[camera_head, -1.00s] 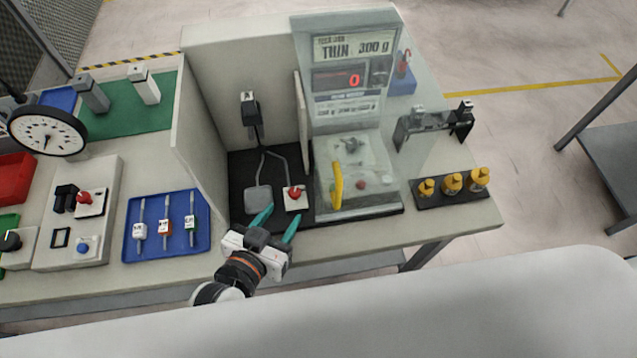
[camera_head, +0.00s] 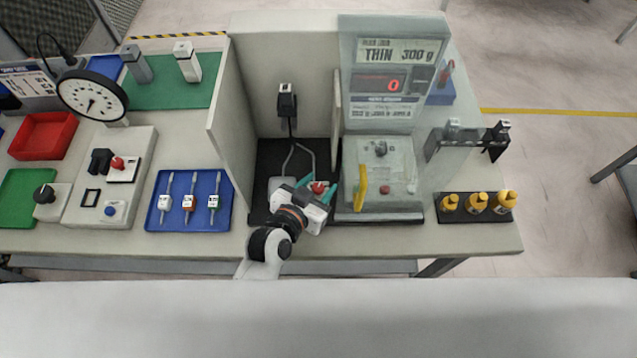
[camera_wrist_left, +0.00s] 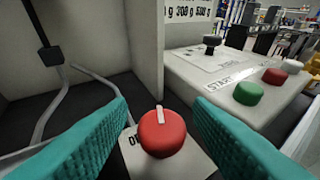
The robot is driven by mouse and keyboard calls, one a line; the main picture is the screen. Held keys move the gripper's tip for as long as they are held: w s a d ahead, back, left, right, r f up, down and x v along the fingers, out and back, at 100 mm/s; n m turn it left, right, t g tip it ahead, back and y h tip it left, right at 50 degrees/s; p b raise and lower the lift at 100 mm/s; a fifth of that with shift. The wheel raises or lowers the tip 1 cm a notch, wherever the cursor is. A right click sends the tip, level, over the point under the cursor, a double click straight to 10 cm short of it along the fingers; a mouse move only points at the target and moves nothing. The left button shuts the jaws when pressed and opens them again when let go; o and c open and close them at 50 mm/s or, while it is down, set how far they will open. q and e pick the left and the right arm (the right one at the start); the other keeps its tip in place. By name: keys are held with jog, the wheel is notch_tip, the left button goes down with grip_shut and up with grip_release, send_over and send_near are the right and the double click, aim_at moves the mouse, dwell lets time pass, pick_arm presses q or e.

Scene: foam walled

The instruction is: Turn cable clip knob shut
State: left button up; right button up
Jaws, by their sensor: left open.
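The red knob (camera_head: 319,187) with a white pointer line sits on a small white plate on the black mat inside the walled bay. In the left wrist view the knob (camera_wrist_left: 162,132) stands between the teal fingers, with its pointer line toward the far side. A grey cable (camera_wrist_left: 88,72) runs behind it to a black block (camera_head: 287,102) on the back wall. My left gripper (camera_head: 320,188) is open, one finger to each side of the knob, with gaps visible. The lettering on the plate is partly hidden by the knob and a finger. My right gripper is not in view.
The bay's right wall (camera_head: 336,120) and the scale machine (camera_head: 380,150) with its yellow handle stand close on the right. The bay's left wall (camera_head: 228,110) is farther off. A blue tray (camera_head: 189,222) with several tools lies left.

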pick_arm(q)
jog(key=shift+w+d+f, duration=0.1)
jog(key=shift+c, duration=0.5)
jog(key=c, duration=0.9)
